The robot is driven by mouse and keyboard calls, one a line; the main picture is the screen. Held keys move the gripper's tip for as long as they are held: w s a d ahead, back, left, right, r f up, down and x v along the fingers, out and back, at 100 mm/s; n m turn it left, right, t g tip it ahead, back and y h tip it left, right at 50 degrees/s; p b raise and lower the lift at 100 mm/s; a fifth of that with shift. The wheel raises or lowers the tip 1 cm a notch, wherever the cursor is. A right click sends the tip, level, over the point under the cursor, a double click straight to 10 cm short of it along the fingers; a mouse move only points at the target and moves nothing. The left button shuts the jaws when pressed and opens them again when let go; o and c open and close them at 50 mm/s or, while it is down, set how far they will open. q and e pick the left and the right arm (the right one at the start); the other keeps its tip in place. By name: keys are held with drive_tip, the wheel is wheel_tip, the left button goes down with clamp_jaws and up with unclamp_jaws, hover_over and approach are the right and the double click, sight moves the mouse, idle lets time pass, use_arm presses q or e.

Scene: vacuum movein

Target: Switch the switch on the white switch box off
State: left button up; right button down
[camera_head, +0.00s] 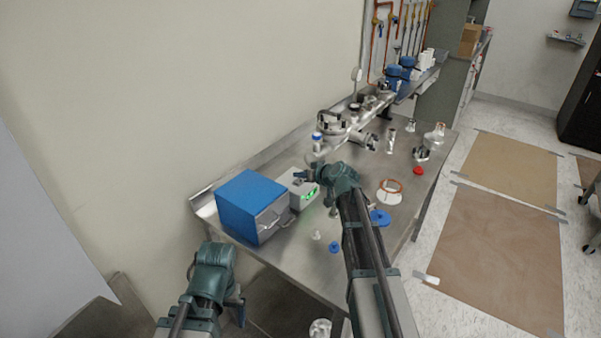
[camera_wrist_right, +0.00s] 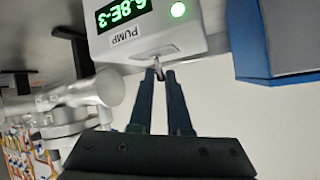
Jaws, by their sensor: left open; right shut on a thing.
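The white switch box (camera_head: 297,187) stands on the metal table beside the blue box, with green lit digits on its front. In the right wrist view, the white switch box (camera_wrist_right: 150,35) shows a green readout, a round green light (camera_wrist_right: 178,10) and a PUMP label. A small metal toggle switch (camera_wrist_right: 157,63) sticks out of it. My right gripper (camera_wrist_right: 160,74) has its fingertips closed on this switch. In the head view, my right gripper (camera_head: 304,177) is at the box's upper side. My left gripper (camera_head: 241,302) is open and empty, low in front of the table.
A blue box (camera_head: 250,204) with a grey front stands close left of the switch box. Metal vacuum parts (camera_head: 345,130) stand behind. A blue disc (camera_head: 380,217), a copper ring (camera_head: 390,185) and small loose parts lie to the right. The wall runs along the table's back.

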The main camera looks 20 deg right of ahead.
drive_tip(key=shift+w+d+m+g+y+p, duration=0.4)
drive_tip(key=shift+m+g+y, duration=0.2)
drive_tip(key=shift+m, duration=0.1)
drive_tip(key=shift+w+d+f+m+g+y, duration=0.2)
drive_tip(key=shift+d+m+g+y, duration=0.15)
drive_tip(key=shift+m+g+y, duration=0.4)
drive_tip(key=c, duration=0.9)
unclamp_jaws()
drive_tip(key=shift+r, duration=0.1)
